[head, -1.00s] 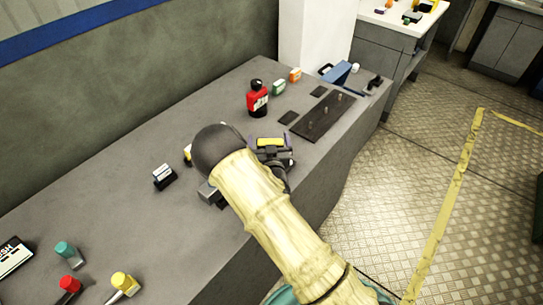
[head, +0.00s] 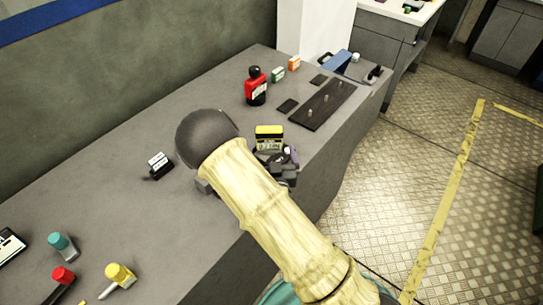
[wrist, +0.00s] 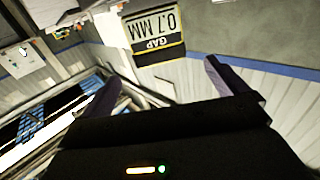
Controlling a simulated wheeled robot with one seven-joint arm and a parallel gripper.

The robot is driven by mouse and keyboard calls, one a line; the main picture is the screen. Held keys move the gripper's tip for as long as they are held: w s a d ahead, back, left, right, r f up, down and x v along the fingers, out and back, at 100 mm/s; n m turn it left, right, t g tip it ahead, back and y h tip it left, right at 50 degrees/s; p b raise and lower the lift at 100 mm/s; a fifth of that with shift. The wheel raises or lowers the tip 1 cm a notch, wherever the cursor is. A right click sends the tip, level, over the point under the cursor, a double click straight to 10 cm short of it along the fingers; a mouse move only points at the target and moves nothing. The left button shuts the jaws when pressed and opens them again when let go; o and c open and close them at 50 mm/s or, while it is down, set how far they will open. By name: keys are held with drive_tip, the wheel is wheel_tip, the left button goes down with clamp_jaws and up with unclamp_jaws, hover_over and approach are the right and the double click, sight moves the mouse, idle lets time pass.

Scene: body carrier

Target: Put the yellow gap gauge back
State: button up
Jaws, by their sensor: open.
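The yellow gap gauge (head: 269,134) is a small yellow and black block with a pale label, just beyond my gripper (head: 279,160) in the head view. In the wrist view the gauge (wrist: 156,33) shows upside down and reads "GAP 0.7 MM". It lies beyond the tips of my two purple-grey fingers, between them in the picture. My gripper (wrist: 160,82) is open, with nothing shut between the fingers. I cannot tell whether the gauge's lower end touches the bench. A dark board (head: 325,106) with upright pegs lies farther along the bench.
On the grey bench (head: 130,220) are a red bottle (head: 256,90), a green box (head: 278,75), an orange box (head: 294,63) and a black-and-white block (head: 158,165). My arm hides part of the bench middle.

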drive_tip(key=shift+s+d, duration=0.1)
idle(0.4)
drive_tip(key=d+m+g+h, duration=0.1)
drive_tip(key=w+d+m+g+h, duration=0.1)
drive_tip(key=d, duration=0.1)
drive_tip(key=d+m+g+h, duration=0.1)
drive_tip(key=d, duration=0.1)
drive_tip(key=shift+w+d+f+g, duration=0.15)
drive_tip(key=shift+d+f+g, duration=0.05)
drive_tip(key=shift+f+g, duration=0.2)
drive_tip(key=s+d+r+g, duration=0.4)
drive_tip(key=s+d+g, duration=0.1)
drive_tip(key=s, duration=0.4)
drive_tip(key=s+d+r+n+g, duration=0.1)
drive_tip(key=s+d+r+g, duration=0.3)
drive_tip(key=s, duration=0.5)
drive_tip(key=shift+s+d+n+g+y, duration=0.15)
drive_tip(key=shift+d+n+g+y, duration=0.2)
drive_tip(key=shift+d+g, duration=0.6)
drive_tip(key=shift+a+g, duration=0.25)
drive_tip(key=p+v, duration=0.3)
drive_tip(key=shift+w+r, duration=0.2)
drive_tip(key=shift+w, duration=0.15)
